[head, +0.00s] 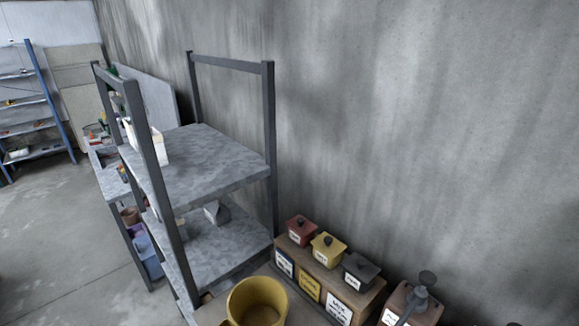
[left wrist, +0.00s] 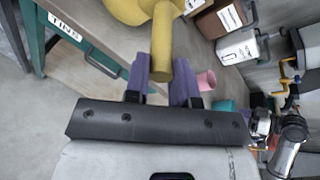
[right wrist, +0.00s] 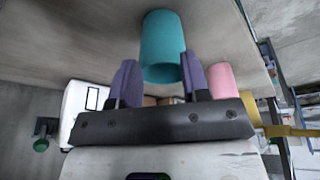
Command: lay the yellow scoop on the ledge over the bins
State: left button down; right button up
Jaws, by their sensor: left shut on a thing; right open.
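The yellow scoop (head: 262,298) shows at the bottom edge of the head view, its round cup opening upward. In the left wrist view the scoop (left wrist: 161,35) has its handle between the purple fingers of my left gripper (left wrist: 162,66), which is shut on it. The wooden ledge (head: 354,295) over the labelled bins (head: 309,286) is right of the scoop in the head view. Red, yellow and dark lidded boxes stand along it. My right gripper (right wrist: 159,64) is open, with a teal cup (right wrist: 162,38) in front of its fingers. Neither gripper shows in the head view.
A grey shelf rack (head: 205,160) stands left of the bins, its post close to them. A concrete wall (head: 430,130) rises behind. A wooden box with a dark crank (head: 412,302) is at the right. A pink cup (right wrist: 221,80) is beside the teal cup.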

pick_arm(q)
jog(key=shift+w+a+f+n+y, duration=0.1)
jog(key=shift+a+f+n+y, duration=0.2)
jog(key=shift+a+f, duration=0.1)
jog(key=a+f+n+t+y, duration=0.1)
jog(key=a+n+t+y, duration=0.2)
jog(key=a+n+y, duration=0.3)
jog(key=w+d+r+p, duration=0.1)
jog(key=d+r+p, duration=0.3)
jog(key=r, duration=0.9)
jog(key=w+d+r+y+p, duration=0.1)
jog(key=d+r+p, duration=0.3)
jog(key=r+p, duration=0.5)
jog(key=w+d+r+n+y+p, duration=0.1)
jog(key=w+d+r+p, duration=0.2)
jog(key=r, duration=1.5)
jog(key=shift+d+r+p, duration=0.2)
jog(key=shift+d+p, duration=0.3)
jog(key=shift+p, duration=1.55)
jog(key=shift+s+d, duration=0.1)
